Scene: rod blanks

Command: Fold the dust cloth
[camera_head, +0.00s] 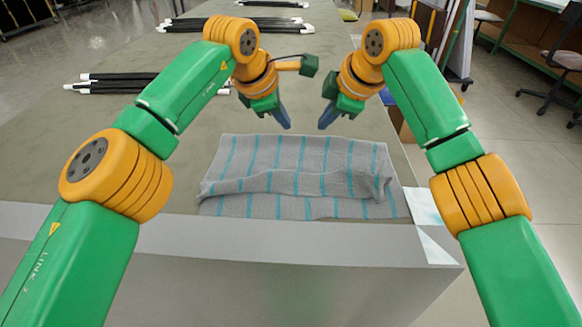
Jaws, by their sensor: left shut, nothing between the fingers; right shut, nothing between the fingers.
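The dust cloth (290,170), grey with teal stripes, lies on the table near its front edge. A raised, rumpled fold runs across its width, and a single-looking strip shows below that fold at the near side. My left gripper (287,126) is shut and empty, just beyond the cloth's far edge and above the table. My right gripper (323,127) is shut and empty, a short way to the right of the left one, also beyond the far edge. Neither gripper appears to touch the cloth.
The table (60,160) is clear to the left of the cloth. Bundles of black rods with white ends (120,82) lie farther back at the left, with more rods (215,22) at the far end. A white and pale-teal patch (425,205) is at the front right corner.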

